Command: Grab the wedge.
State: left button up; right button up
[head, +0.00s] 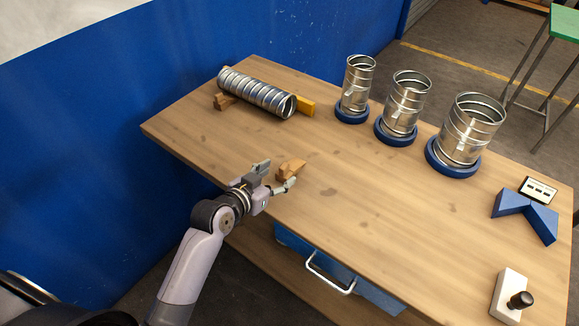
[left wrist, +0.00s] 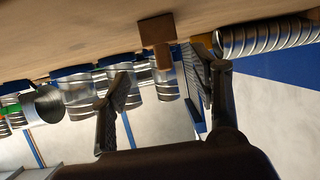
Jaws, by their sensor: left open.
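A small wooden wedge (head: 291,169) lies on the workbench near its front left edge. My left gripper (head: 278,175) is open and empty, with its fingers pointing at the wedge from the near side. The fingertips are close to the wedge, but I cannot tell whether they touch it. In the left wrist view, which is upside down, a brown block (left wrist: 156,30), apparently the wedge, shows ahead of the open fingers (left wrist: 163,78). My right gripper is not in view.
A spiral duct (head: 257,92) lies at the back left between a wooden block (head: 222,102) and a yellow block (head: 302,106). Several metal duct pieces stand on blue bases (head: 453,170) along the back. A blue V-shaped block (head: 526,212) lies at right. The bench middle (head: 370,190) is clear.

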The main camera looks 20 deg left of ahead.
aim_at(281, 172)
pick_arm(q)
jog(key=shift+x, duration=1)
jog(key=x, duration=0.1)
jog(key=p+x, duration=0.1)
jog(key=x, duration=0.3)
jog(key=shift+s+a+f, duration=0.1)
jog(key=shift+a+f, duration=0.25)
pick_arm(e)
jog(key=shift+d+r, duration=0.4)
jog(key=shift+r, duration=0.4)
pick_arm(q)
jog(key=shift+c, duration=0.6)
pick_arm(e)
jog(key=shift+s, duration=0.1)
pick_arm(q)
jog(key=c, duration=1.2)
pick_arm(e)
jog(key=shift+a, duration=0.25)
pick_arm(q)
jog(key=shift+o, duration=0.2)
jog(key=shift+r, duration=0.15)
